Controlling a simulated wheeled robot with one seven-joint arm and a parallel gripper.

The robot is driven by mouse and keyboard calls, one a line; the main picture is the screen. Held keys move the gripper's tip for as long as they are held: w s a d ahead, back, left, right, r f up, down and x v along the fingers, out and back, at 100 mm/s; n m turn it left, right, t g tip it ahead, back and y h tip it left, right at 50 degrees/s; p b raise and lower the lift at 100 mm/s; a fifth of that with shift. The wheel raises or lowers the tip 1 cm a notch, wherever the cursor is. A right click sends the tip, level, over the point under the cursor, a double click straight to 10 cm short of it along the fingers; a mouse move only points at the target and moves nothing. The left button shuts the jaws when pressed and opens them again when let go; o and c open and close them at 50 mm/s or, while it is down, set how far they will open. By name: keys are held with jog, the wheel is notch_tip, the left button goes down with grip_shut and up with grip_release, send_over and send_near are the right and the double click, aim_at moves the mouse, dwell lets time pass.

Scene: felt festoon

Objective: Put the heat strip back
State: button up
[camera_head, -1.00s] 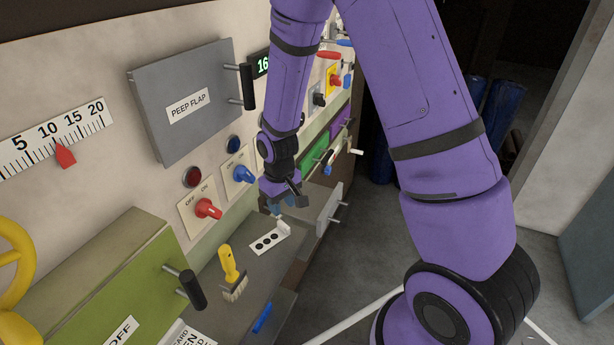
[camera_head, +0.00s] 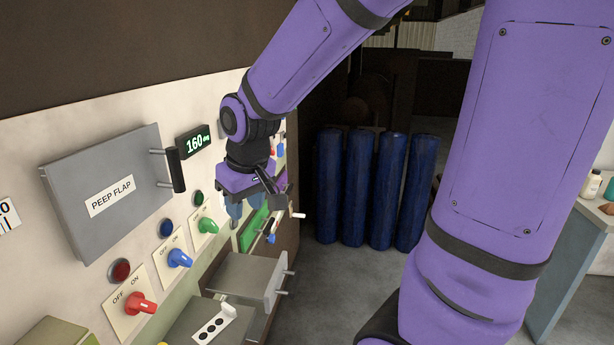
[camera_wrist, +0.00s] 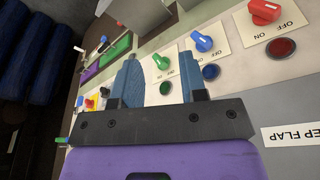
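A white strip with three black dots (camera_head: 213,324), which looks like the heat strip, lies flat on a grey ledge (camera_head: 180,335) at the bottom of the head view. A small tab stands up at its far end. My gripper (camera_head: 245,212) is above and beyond the strip, in front of the machine panel and clear of it. In the wrist view the two blue fingers of my gripper (camera_wrist: 160,68) are apart with nothing between them; a green knob (camera_wrist: 162,62) shows behind the gap. The strip is not seen in the wrist view.
The panel carries red (camera_head: 140,303), blue (camera_head: 180,258) and green knobs, a peep flap (camera_head: 105,195) with a protruding handle, and a display reading 160 (camera_head: 194,141). A grey drawer (camera_head: 245,275) juts out below my gripper. Blue rolls (camera_head: 375,190) stand behind; floor to the right is open.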

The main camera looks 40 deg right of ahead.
jog(key=s+d+r+t, duration=0.1)
jog(key=s+r, duration=0.4)
jog(key=s, duration=0.2)
jog(key=s+d+r+m+t, duration=0.1)
jog(key=s+r, duration=0.4)
jog(key=s, duration=0.3)
dwell(0.7)
